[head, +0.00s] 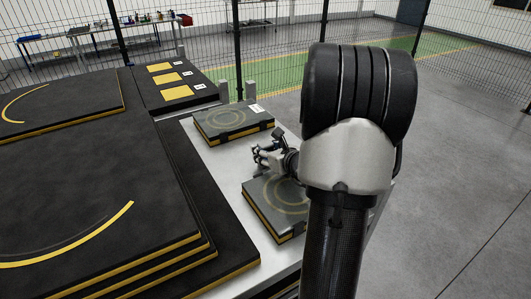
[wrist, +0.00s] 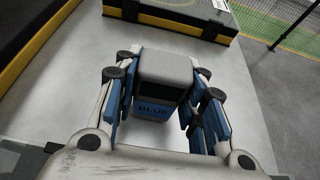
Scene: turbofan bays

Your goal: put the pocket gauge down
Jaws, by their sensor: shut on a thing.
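My gripper (head: 264,158) is low over the light grey tabletop (head: 208,161), between two square pads. In the wrist view my gripper (wrist: 160,90) has its blue-padded fingers on both sides of a small boxy block with a grey top and a blue face lettered "BLUE". I take this block to be the pocket gauge (wrist: 165,70); it is held between the fingers. In the head view my arm and gripper largely hide it. I cannot tell whether its underside touches the tabletop.
A grey-topped pad with yellow edging (head: 233,121) lies behind my gripper, and a similar pad (head: 268,211) lies in front. Large stacked black mats (head: 80,190) fill the left. Three yellow squares (head: 170,79) mark a black panel farther back. A wire fence stands beyond.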

